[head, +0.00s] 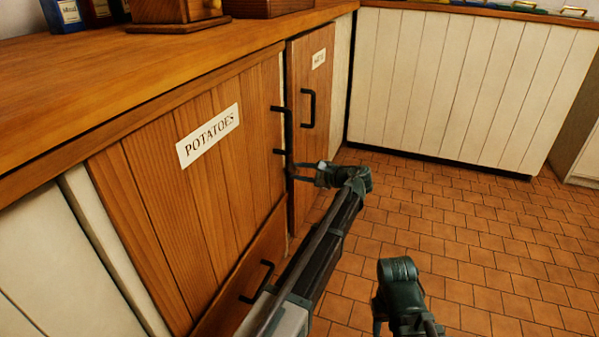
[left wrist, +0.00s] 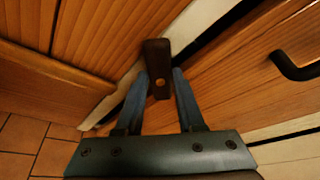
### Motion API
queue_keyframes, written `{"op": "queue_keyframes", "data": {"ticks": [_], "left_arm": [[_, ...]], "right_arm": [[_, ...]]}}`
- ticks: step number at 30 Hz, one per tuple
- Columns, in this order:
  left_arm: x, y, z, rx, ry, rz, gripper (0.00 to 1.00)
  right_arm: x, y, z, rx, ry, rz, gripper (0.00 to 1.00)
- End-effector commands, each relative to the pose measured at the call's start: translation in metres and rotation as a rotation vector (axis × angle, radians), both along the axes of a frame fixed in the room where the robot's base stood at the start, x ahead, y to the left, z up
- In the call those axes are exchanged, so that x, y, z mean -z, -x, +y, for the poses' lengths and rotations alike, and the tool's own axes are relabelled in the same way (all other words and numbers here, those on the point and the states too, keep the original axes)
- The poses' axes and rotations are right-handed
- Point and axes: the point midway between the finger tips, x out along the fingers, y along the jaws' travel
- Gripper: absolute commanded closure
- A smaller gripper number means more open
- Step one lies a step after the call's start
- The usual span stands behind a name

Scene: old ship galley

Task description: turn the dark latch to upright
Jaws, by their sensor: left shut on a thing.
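The dark latch (left wrist: 158,68) is a short dark brown block with a brass-coloured screw, seen in the left wrist view. It sits between the two blue-grey fingers of my left gripper (left wrist: 160,92), which are shut on its lower part. In that view the latch lies at an angle to the pale strip between the wooden panels. In the head view my left gripper (head: 300,172) is against the cabinet front, near the edge between the two doors; the latch cannot be made out there. Part of my right arm shows at the bottom, with its jaws not clear.
A second labelled door (head: 312,75) has another black handle (head: 309,108). A drawer handle (head: 258,282) juts out below. The tiled floor (head: 470,240) is clear to the right.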

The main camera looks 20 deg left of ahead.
Motion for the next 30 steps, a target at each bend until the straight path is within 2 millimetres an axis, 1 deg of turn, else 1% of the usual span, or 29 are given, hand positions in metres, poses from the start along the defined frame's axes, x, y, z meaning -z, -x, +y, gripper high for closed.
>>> {"op": "queue_keyframes", "data": {"ticks": [8,15,24,30], "left_arm": [[-0.004,-0.003,0.000,-0.001,-0.004,0.143,1.00],[-0.005,-0.006,-0.001,-0.001,-0.011,0.352,1.00],[-0.004,-0.009,-0.001,-0.002,-0.019,0.592,1.00],[-0.004,-0.010,-0.001,0.000,-0.022,0.706,1.00]], "right_arm": [[-0.012,0.000,0.000,0.000,0.000,0.000,0.50],[-0.022,0.000,0.000,0.000,0.000,0.000,0.50],[-0.028,0.000,0.000,0.000,0.000,0.000,0.50],[-0.029,0.000,0.000,0.000,0.000,0.000,0.50]]}}
